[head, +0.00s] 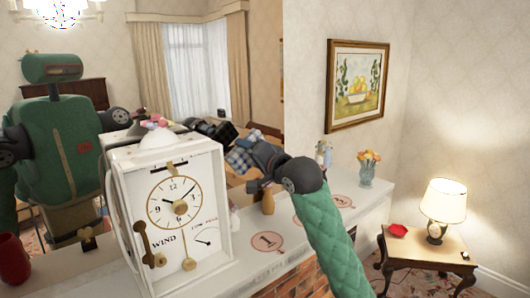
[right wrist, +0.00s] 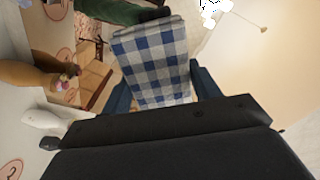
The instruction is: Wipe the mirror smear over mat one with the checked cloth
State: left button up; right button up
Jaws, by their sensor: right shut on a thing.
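My right gripper (head: 245,168) is shut on the blue-and-white checked cloth (head: 239,159). The cloth also shows between the two fingers in the right wrist view (right wrist: 153,62). The gripper is raised above the mantel near the large mirror (head: 262,60); I cannot tell whether the cloth touches the glass. Mat one (head: 267,242), a pinkish round mat marked 1, lies on the mantel below and a little right of the cloth. I cannot make out the smear. My left gripper is not directly in view.
A white clock (head: 175,212) stands tall left of mat one. A small wooden figure (head: 267,203) stands behind mat one. Other round mats (head: 342,201) and a flower vase (head: 367,170) are farther right. A red vase (head: 12,260) is at far left. The mirror reflects my body.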

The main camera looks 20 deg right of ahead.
jog(key=v, duration=0.3)
dwell(0.5)
jog(key=shift+d, duration=0.1)
dwell(0.3)
